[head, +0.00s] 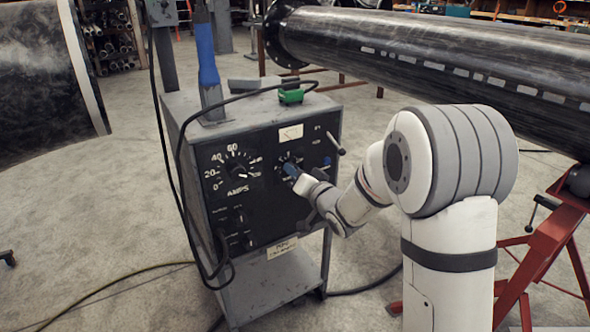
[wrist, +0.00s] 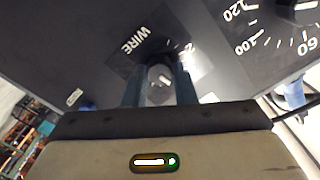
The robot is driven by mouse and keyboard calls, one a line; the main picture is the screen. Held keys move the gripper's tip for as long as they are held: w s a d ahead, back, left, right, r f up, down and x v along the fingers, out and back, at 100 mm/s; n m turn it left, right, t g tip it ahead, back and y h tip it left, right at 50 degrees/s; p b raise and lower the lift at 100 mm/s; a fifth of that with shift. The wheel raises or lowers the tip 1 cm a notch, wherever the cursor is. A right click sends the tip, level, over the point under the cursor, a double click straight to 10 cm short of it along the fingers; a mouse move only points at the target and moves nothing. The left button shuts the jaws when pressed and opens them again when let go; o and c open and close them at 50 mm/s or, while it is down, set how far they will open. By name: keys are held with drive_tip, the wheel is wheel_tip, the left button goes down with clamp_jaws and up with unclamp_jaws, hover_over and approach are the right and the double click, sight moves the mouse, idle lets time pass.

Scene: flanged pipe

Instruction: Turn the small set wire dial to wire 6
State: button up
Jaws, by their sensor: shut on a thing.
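The small wire dial (wrist: 160,76) sits between the two blue fingers of my gripper (wrist: 160,88) in the wrist view. It is a dark round knob with a light pointer mark. Beside it the label WIRE and a partly hidden digit show; most of the dial's scale is covered by the fingers, so I cannot read the setting. In the head view my gripper (head: 291,170) reaches the right half of the black welder panel (head: 262,215), and its blue fingertips hide the knob. The gripper is shut on the dial.
The large AMPS dial (head: 238,173) is left of my gripper on the same panel. A crank-like handle (head: 337,145) sticks out to the right. Black cables hang down the machine's left side. A big black pipe (head: 440,60) and a red stand (head: 550,250) are at right.

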drive_tip(key=shift+s+m, duration=0.1)
drive_tip(key=shift+m, duration=0.5)
drive_tip(key=shift+f+p, duration=0.1)
drive_tip(key=shift+p, duration=0.2)
drive_tip(key=o, duration=1)
drive_tip(key=p+v, duration=0.1)
drive_tip(key=v, duration=0.6)
drive_tip(key=shift+s+d, duration=0.25)
drive_tip(key=shift+s, duration=0.05)
